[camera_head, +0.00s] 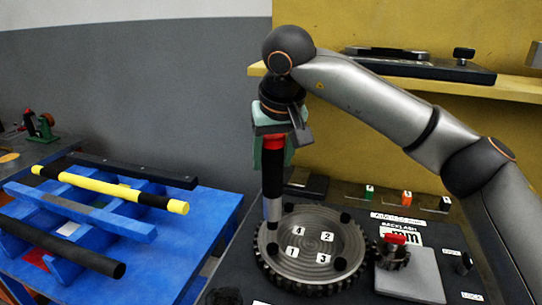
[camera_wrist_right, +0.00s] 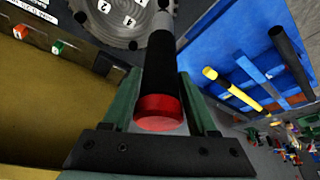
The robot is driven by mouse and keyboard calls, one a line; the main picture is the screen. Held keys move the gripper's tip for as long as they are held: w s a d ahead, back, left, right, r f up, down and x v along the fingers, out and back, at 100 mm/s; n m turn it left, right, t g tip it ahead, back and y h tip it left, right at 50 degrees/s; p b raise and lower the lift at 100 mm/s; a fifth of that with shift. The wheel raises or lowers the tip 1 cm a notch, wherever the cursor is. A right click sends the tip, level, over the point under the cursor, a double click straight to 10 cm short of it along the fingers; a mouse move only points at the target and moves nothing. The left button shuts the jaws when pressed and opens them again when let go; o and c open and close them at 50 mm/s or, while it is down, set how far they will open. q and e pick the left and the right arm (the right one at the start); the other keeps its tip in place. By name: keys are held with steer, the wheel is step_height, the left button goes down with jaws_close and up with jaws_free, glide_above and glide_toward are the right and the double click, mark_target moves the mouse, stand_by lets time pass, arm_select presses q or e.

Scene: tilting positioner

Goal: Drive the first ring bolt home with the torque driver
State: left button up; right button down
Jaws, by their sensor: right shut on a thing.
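My right gripper (camera_head: 271,135) is shut on the torque driver (camera_head: 272,182), which has a red cap, black body and silver tip. The driver hangs nearly upright over the left rim of the toothed ring gear (camera_head: 320,283). In the right wrist view the green fingers (camera_wrist_right: 160,88) flank the driver (camera_wrist_right: 158,65). The dark bolt head (camera_head: 272,249) beside label 1 lies just below the tip; I cannot tell whether they touch. Other bolt heads sit near label 4 (camera_head: 289,207), label 2 (camera_head: 346,217) and label 3 (camera_head: 340,264). My left gripper is not in view.
A small pinion with a red top (camera_head: 394,252) stands right of the gear, by a grey block (camera_head: 410,275). Green (camera_head: 369,193), orange (camera_head: 406,198) and dark tagged pieces stand behind. A blue rack (camera_head: 200,215) with bars is at left; a yellow shelf (camera_head: 515,88) is above.

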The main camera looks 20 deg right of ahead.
mark_target(273, 181)
steer(key=shift+f+b, duration=0.95)
steer(key=shift+b, duration=0.2)
step_height(273, 181, down, 3)
steer(key=shift+r+b, duration=0.15)
steer(key=shift+b, duration=1.1)
steer(key=shift+f, duration=0.2)
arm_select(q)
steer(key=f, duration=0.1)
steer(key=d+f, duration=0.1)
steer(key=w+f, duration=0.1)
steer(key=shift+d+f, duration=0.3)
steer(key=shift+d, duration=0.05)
arm_select(e)
steer(key=shift+f, duration=0.2)
arm_select(q)
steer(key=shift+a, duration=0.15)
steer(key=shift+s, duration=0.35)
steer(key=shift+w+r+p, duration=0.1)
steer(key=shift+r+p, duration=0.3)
steer(key=shift+p, duration=0.1)
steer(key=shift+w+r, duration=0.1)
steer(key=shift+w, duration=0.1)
